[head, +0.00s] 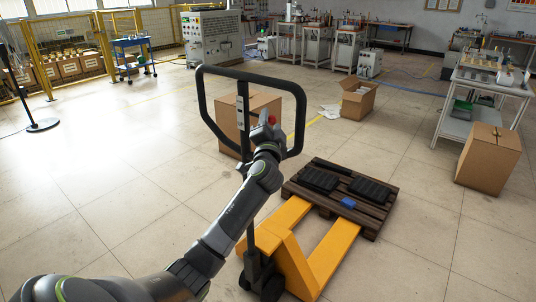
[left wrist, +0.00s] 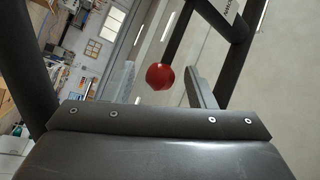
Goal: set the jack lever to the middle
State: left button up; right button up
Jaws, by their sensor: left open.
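The pallet jack's black loop handle (head: 203,100) stands upright in front of me in the head view. The jack lever is a dark rod with a red ball knob (head: 271,120) inside the loop. In the left wrist view the red knob (left wrist: 160,76) and its rod (left wrist: 179,35) show clearly. My left gripper (head: 264,120) is at the knob, with its fingers open. In the wrist view the knob appears between the two fingers, with visible gaps on both sides. The lever's exact setting cannot be told. My right gripper is not in view.
The jack's yellow forks (head: 333,257) reach under a wooden pallet (head: 370,226) with black parts on it. Cardboard boxes (head: 488,160) stand beyond and to the right. The handle's loop bars closely surround my left gripper.

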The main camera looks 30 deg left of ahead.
pick_arm(q)
jog(key=b+v, duration=0.1)
jog(key=v, duration=1.3)
jog(key=shift+b, duration=0.35)
notch_tip(320, 180, down, 22)
jog(key=w+m+g+h+p, duration=0.1)
jog(key=w+g+h, duration=0.1)
jog(key=g+h, duration=0.2)
jog(key=s+f+g+h, duration=0.1)
jog(key=s+f+g, duration=0.15)
jog(key=f, duration=0.55)
jog(key=s+f+n+g+h, duration=0.1)
jog(key=s+f, duration=0.3)
jog(key=f, duration=0.3)
jog(key=s+f+g+h, duration=0.15)
jog(key=s+f, duration=0.25)
jog(key=f, duration=0.4)
jog(key=s+d+f+n+g+p, duration=0.25)
jog(key=s+f+g, duration=0.25)
jog(key=s+f, duration=1.3)
jog(key=s+d+f+n+g+h, duration=0.1)
jog(key=s+f+n, duration=0.1)
jog(key=s, duration=0.9)
jog(key=s+f+n+g, duration=0.2)
jog(key=s, duration=0.9)
jog(key=shift+s+d+h, duration=0.35)
jog(key=shift+s+d, duration=0.05)
